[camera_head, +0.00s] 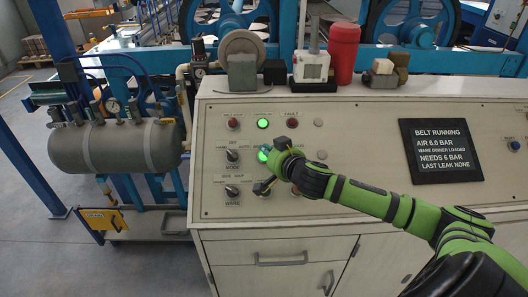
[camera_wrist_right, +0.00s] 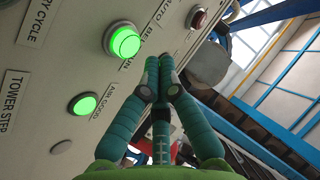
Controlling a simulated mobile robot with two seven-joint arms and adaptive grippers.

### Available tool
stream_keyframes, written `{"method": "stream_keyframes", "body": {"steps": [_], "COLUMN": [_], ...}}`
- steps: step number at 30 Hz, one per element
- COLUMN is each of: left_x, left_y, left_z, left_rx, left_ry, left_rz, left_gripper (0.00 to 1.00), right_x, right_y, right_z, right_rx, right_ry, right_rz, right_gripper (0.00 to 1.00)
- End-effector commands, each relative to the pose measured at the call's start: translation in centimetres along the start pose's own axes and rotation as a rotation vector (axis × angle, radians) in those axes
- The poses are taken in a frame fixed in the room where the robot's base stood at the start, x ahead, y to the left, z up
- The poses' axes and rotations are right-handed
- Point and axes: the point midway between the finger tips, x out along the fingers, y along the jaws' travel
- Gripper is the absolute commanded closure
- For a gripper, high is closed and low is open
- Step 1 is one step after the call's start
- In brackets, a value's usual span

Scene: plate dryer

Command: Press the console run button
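The console (camera_head: 345,185) is a beige cabinet with a sloping top of buttons, lamps and knobs. My right gripper (camera_head: 264,152) is over its left panel, beside a lit green button (camera_head: 264,156) that it partly covers. Another green light (camera_head: 264,123) is lit further back. A large lit green button (camera_wrist_right: 123,42) and a smaller green lamp (camera_wrist_right: 84,104) lie left of the fingers.
A black screen (camera_head: 442,150) reads "BELT RUNNING", "AIR 6.0 BAR". Red lamps (camera_head: 233,123) and a mode knob (camera_head: 232,156) are near my gripper. A red cylinder (camera_head: 342,54) and small devices stand along the console's back edge. A grey tank (camera_head: 117,146) is at left.

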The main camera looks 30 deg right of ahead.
Motion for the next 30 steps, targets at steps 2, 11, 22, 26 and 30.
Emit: {"method": "stream_keyframes", "body": {"steps": [2,11,22,26,30], "left_x": [-1.3,-3.2,-3.1,-3.1,-3.1], "left_y": [0.0,-0.1,0.0,0.0,0.0], "left_z": [-0.1,-0.3,-0.3,-0.3,-0.3], "left_rx": [0.0,0.0,0.0,0.0,0.0], "left_ry": [0.0,0.0,0.0,0.0,0.0], "left_rz": [0.0,0.0,0.0,0.0,0.0], "left_gripper": [0.6,0.6,0.6,0.6,0.6], "right_x": [-0.8,-2.5,-2.5,-2.5,-2.5], "right_y": [-0.6,-1.8,-1.8,-1.8,-1.8], "right_z": [-0.8,-1.9,-1.8,-1.8,-1.9], "right_rx": [0.001,0.0,0.0,0.0,0.0], "right_ry": [-0.002,-0.001,0.0,0.0,0.0], "right_rz": [0.001,0.0,0.001,0.001,0.001], "right_gripper": [1.0,1.0,1.0,1.0,1.0]}}
